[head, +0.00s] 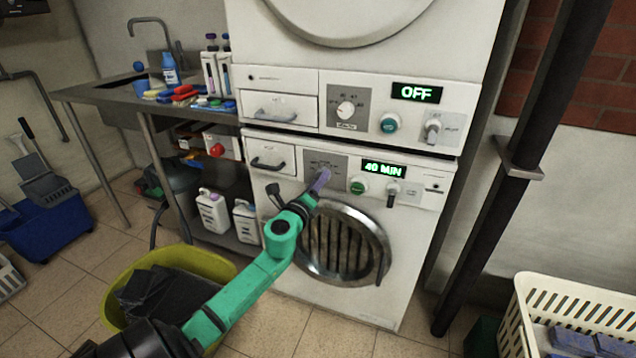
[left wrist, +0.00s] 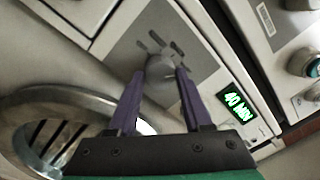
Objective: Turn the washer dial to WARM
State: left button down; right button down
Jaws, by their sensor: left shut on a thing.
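The washer (head: 380,222) is the lower white machine, with its display (head: 384,169) reading "40 MIN". Its dial sits on a grey panel left of the display. My left gripper (head: 322,181) reaches up to that panel. In the left wrist view the purple fingers (left wrist: 158,85) are shut on the grey dial (left wrist: 160,68), one on each side. Marks show on the panel around the dial, but I cannot read them or tell where the dial points. My right gripper is not in view.
The upper machine (head: 362,60) has its own dial (head: 346,110) and an "OFF" display. A yellow-green bin (head: 120,275) stands below my left arm. A sink counter is at left, a cream basket (head: 520,300) at lower right, and a dark pole (head: 500,200) at right.

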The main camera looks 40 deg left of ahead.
pick_arm(q)
jog(key=shift+f, duration=0.1)
jog(key=shift+c, duration=1.7)
grip_release()
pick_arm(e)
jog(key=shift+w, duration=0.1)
pick_arm(q)
jog(key=b+v, duration=0.1)
jog(key=v, duration=1.3)
jog(key=shift+s, duration=0.3)
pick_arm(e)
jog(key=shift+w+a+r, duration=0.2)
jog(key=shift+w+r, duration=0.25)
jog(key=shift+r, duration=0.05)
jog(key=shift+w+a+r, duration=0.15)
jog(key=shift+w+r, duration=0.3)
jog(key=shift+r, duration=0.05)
pick_arm(q)
jog(key=shift+d+f, duration=0.1)
